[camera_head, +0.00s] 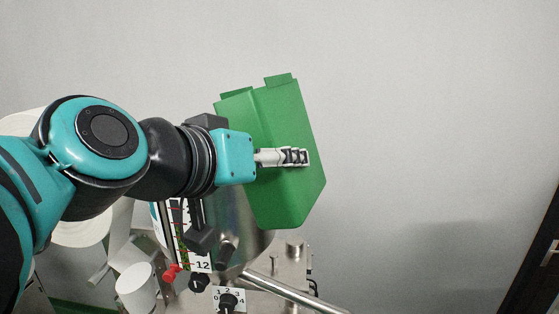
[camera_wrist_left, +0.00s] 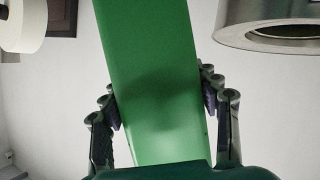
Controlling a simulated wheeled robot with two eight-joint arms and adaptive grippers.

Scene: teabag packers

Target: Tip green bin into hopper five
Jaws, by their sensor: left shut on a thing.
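The green bin (camera_head: 290,120) is held up in front of the wall in the head view, strongly tilted. My left gripper (camera_head: 300,157) is shut on it. In the left wrist view the two fingers of my left gripper (camera_wrist_left: 163,98) press on both sides of the green bin (camera_wrist_left: 155,50). The inside of the bin is not visible. A metal hopper (camera_head: 240,215) is partly hidden behind my left arm and the bin, just below the bin. I cannot read a number five on it. A metal rim (camera_wrist_left: 285,30) shows at the upper right of the wrist view. My right gripper is not in view.
The machine below carries a scale marked 12 (camera_head: 203,265), a numbered dial (camera_head: 229,300), a red knob (camera_head: 170,273) and a metal bar (camera_head: 290,290). White rolls (camera_head: 138,287) stand at the left. A dark door (camera_head: 535,255) is at the far right. The wall area right of the bin is free.

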